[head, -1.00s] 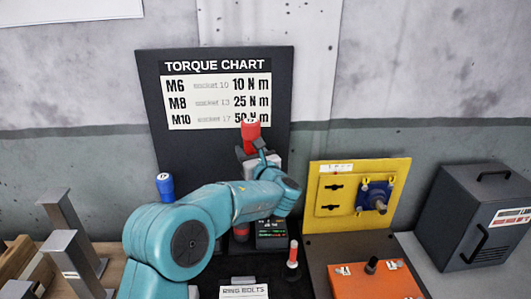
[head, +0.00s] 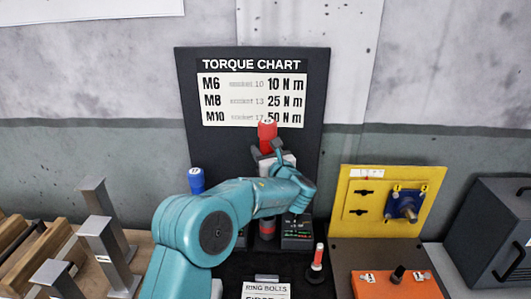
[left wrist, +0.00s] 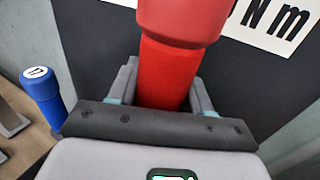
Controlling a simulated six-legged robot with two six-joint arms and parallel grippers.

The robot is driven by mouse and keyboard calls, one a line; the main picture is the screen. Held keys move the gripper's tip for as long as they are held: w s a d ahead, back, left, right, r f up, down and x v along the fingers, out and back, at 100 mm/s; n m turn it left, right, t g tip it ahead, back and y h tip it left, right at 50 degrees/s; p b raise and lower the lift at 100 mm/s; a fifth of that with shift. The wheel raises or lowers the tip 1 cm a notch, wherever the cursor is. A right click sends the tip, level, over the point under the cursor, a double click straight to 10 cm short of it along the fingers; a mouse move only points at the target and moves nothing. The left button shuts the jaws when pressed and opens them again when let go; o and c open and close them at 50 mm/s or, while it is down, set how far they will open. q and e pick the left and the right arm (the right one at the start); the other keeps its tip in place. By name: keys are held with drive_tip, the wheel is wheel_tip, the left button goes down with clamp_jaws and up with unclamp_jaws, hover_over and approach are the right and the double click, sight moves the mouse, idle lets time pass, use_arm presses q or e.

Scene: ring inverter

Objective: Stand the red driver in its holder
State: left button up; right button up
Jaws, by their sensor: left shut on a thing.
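The red driver (head: 267,133) stands about upright in front of the torque chart in the head view. My left gripper (head: 272,152) is shut on it. In the left wrist view the red driver (left wrist: 172,65) fills the space between the two fingers of my left gripper (left wrist: 160,95). The driver's lower part is hidden behind my arm and gripper. A red piece (head: 267,228) shows below my arm, and I cannot tell whether it belongs to the driver. The holder cannot be clearly made out. My right gripper is not in view.
A blue driver (head: 196,180) stands left of my gripper and also shows in the left wrist view (left wrist: 42,92). The torque chart board (head: 215,150) is behind. A small display box (head: 298,235), a yellow panel (head: 425,190) and an orange box (head: 400,288) stand to the right.

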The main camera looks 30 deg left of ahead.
use_arm(q)
wheel_tip(320, 180, down, 16)
drive_tip(key=b, duration=1.4)
drive_tip(key=shift+d+f+b, duration=0.1)
drive_tip(key=shift+f+b, duration=0.2)
drive_tip(key=shift+b, duration=0.2)
drive_tip(key=o, duration=1.3)
drive_tip(key=b+v, duration=0.2)
drive_tip(key=v, duration=1.4)
drive_tip(key=shift+d, duration=0.15)
drive_tip(key=shift+s, duration=0.1)
